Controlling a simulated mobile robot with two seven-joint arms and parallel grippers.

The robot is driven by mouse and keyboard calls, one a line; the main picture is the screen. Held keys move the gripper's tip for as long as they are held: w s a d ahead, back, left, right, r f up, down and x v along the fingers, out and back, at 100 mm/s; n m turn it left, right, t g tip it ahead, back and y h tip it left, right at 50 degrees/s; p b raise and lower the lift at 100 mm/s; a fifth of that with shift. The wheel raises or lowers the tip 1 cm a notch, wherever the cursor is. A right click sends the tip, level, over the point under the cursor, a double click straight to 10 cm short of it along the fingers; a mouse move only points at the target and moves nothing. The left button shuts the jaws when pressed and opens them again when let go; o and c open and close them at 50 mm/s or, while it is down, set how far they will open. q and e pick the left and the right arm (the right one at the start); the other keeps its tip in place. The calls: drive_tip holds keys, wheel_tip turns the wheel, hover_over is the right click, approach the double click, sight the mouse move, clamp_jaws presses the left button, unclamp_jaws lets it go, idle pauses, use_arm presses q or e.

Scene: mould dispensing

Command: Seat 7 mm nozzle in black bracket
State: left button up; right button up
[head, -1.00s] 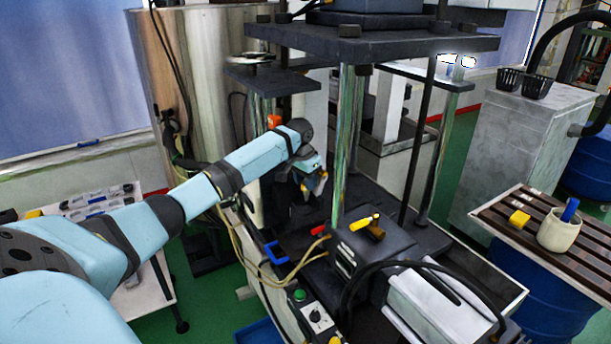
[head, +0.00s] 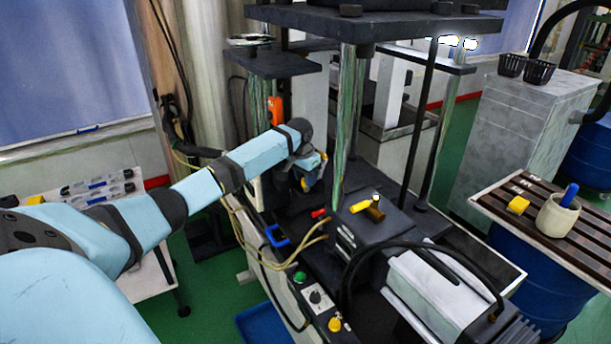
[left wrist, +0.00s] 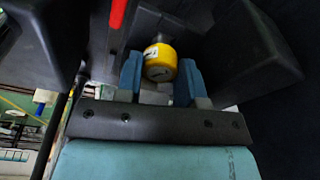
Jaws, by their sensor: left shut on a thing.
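My left gripper (left wrist: 158,72) is shut on the yellow nozzle (left wrist: 160,62). The nozzle sits between the two blue fingers, has a white label with a dark mark, and shows a grey metal end beyond. In the head view the left gripper (head: 313,174) is low inside the press, just left of a shiny column, and a little yellow shows at its fingers. Dark parts surround it in the left wrist view. I cannot tell which dark part is the black bracket, or whether the nozzle touches it. My right gripper is not in view.
A shiny press column (head: 346,130) stands close right of the gripper. A dark block (head: 372,232) carrying a yellow-handled piece (head: 366,204) is in front. Yellow hoses (head: 262,256) hang nearby. A slatted table (head: 490,200) with a cup (head: 558,216) is at right.

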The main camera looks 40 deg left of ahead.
use_arm(q)
drive_tip(key=shift+s+d+f, duration=0.15)
drive_tip(key=shift+f, duration=0.75)
drive_tip(key=shift+f+p, duration=0.3)
drive_tip(key=shift+p, duration=0.1)
drive_tip(key=o, duration=1)
drive_tip(key=shift+r, duration=0.25)
drive_tip(key=shift+r, duration=0.1)
wheel_tip(320, 180, up, 14)
drive_tip(key=s+b, duration=0.2)
drive_tip(key=shift+f, duration=0.25)
drive_tip(key=shift+d, duration=0.1)
